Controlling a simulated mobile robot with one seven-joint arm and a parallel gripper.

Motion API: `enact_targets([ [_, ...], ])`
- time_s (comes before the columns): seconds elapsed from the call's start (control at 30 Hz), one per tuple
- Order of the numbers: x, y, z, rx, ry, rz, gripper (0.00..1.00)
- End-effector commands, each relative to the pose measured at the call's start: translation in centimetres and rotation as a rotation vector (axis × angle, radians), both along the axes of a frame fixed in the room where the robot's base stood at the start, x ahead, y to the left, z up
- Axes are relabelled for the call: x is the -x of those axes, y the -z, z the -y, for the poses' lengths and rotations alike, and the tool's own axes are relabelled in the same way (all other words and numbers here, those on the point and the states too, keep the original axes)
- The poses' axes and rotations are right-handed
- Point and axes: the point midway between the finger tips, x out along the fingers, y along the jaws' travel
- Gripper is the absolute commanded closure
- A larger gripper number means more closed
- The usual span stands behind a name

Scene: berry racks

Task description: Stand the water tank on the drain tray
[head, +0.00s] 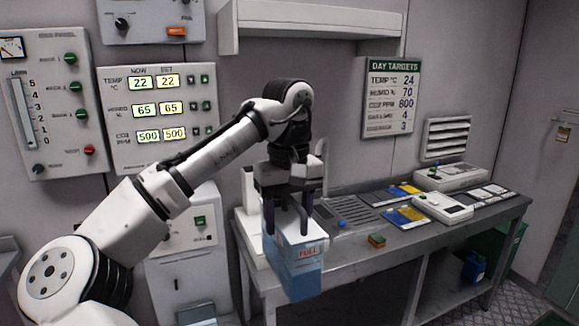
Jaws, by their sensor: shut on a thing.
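The water tank (294,272) is a see-through blue box with a pale top and an orange-lettered "FULL" label. It hangs upright from my gripper (289,220), in front of the bench's left end. My gripper points down, with its two dark fingers shut at the tank's top. The slotted grey panel on the bench (352,216), just right of the gripper, looks like the drain tray. Its left part is hidden behind my gripper and the tank. I cannot tell the tank's exact height against the bench top.
The grey bench (385,247) carries a blue knob (342,223), a small orange-green block (376,240), blue and yellow cards (405,217) and white devices (442,207). A white upright unit (250,215) stands left of the tank. A shelf (315,30) overhangs the wall. A blue jug (473,267) sits below.

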Motion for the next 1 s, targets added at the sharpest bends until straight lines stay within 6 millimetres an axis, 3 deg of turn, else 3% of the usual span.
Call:
enact_targets([
  [0.07,0.0,-0.1,0.0,0.001,0.000,0.001,1.00],
  [0.27,-0.6,2.5,0.0,0.004,0.023,-0.002,1.00],
  [0.47,-1.6,6.5,0.1,0.003,0.057,-0.003,1.00],
  [0.67,-3.1,13.0,0.2,0.007,0.113,-0.006,1.00],
  [1.0,-6.6,27.4,0.3,0.008,0.236,-0.006,1.00],
])
